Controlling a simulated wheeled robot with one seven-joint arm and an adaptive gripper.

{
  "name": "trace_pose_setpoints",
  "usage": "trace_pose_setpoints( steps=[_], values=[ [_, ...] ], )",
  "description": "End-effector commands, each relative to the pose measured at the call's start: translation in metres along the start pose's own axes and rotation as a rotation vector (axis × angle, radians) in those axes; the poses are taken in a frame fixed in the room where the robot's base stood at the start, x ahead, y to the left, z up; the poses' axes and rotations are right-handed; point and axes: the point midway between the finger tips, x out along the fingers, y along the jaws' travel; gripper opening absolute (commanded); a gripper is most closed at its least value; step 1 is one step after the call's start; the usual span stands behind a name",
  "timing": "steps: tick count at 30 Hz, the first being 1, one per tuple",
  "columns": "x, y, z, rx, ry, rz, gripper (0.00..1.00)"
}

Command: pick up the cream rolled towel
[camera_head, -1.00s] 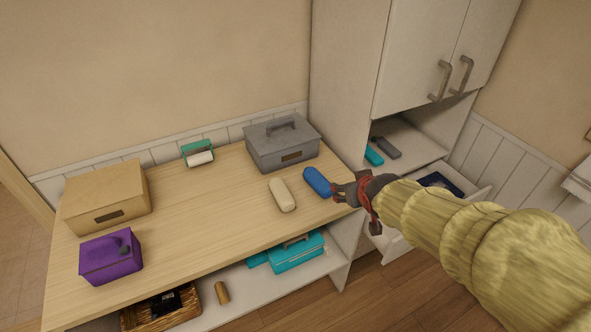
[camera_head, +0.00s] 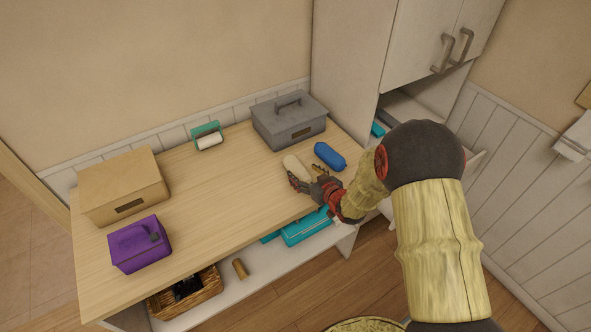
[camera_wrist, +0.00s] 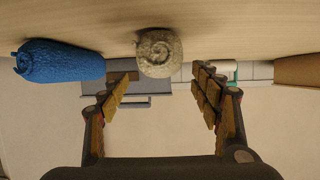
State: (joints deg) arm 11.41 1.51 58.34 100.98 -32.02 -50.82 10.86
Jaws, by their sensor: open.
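The cream rolled towel (camera_head: 294,163) lies on the wooden tabletop (camera_head: 215,205), left of a blue rolled towel (camera_head: 329,156). My gripper (camera_head: 307,177) is low at the near end of the cream towel and partly hides it. In the wrist view, which is upside down, the cream towel (camera_wrist: 159,52) shows its round spiral end between the two spread fingers of my gripper (camera_wrist: 164,76). The fingers are open, and nothing is held. The blue towel (camera_wrist: 60,62) lies outside the left finger in that view.
A grey lidded box (camera_head: 289,122) stands behind the towels. A green holder with a white roll (camera_head: 208,139), a tan box (camera_head: 122,187) and a purple box (camera_head: 140,244) stand further left. A tall white cabinet (camera_head: 350,60) borders the right. The tabletop's middle is clear.

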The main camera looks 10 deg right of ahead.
Motion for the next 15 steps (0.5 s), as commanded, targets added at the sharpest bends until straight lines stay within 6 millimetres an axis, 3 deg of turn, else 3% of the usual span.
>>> trace_pose_setpoints(
  steps=[15],
  values=[
    [0.059,-0.002,0.001,0.0,-0.001,0.0,0.64]
  ],
)
